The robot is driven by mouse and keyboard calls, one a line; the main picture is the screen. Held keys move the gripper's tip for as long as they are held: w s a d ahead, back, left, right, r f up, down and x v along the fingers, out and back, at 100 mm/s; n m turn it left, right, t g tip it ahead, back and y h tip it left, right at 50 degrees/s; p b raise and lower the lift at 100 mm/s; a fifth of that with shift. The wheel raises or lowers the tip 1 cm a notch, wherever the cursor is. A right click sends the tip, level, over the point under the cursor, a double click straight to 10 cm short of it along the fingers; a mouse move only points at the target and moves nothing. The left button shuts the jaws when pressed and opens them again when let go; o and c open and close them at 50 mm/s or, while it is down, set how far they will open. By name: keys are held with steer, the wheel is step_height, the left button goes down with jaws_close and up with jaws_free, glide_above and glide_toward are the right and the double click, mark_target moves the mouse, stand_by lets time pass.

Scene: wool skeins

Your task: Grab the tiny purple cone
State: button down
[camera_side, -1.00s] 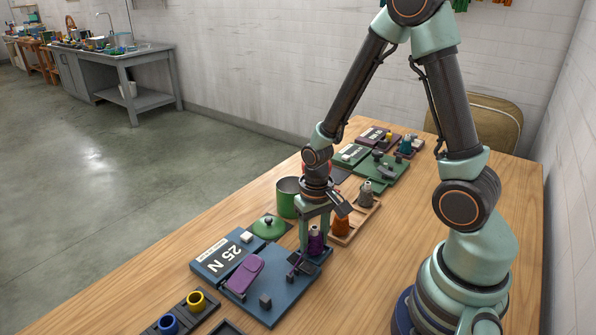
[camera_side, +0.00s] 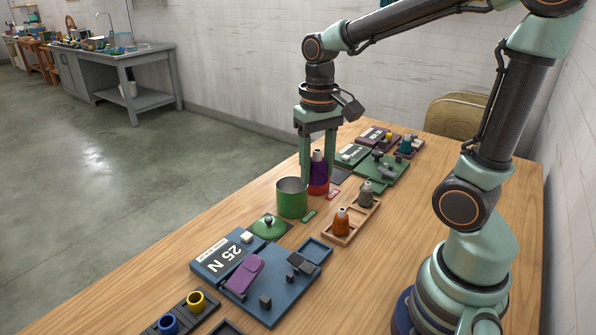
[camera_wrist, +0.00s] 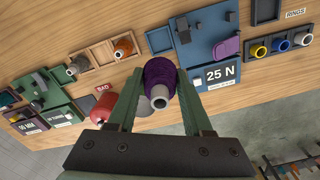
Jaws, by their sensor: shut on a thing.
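My gripper (camera_side: 318,178) is shut on the small purple cone (camera_side: 317,171), with one finger on each side of it. The cone is upright with its pale tip at the top, and it is held above the table. The wrist view shows the purple cone (camera_wrist: 160,75) between my fingertips (camera_wrist: 160,82), with its grey-white tip toward the camera.
A wooden tray (camera_side: 352,229) holds an orange cone (camera_side: 342,222) and a grey cone (camera_side: 366,193). A blue 25 N board (camera_side: 273,300) lies in front.

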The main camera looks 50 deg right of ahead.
mark_target(318, 150)
steer(key=shift+r, duration=2.95)
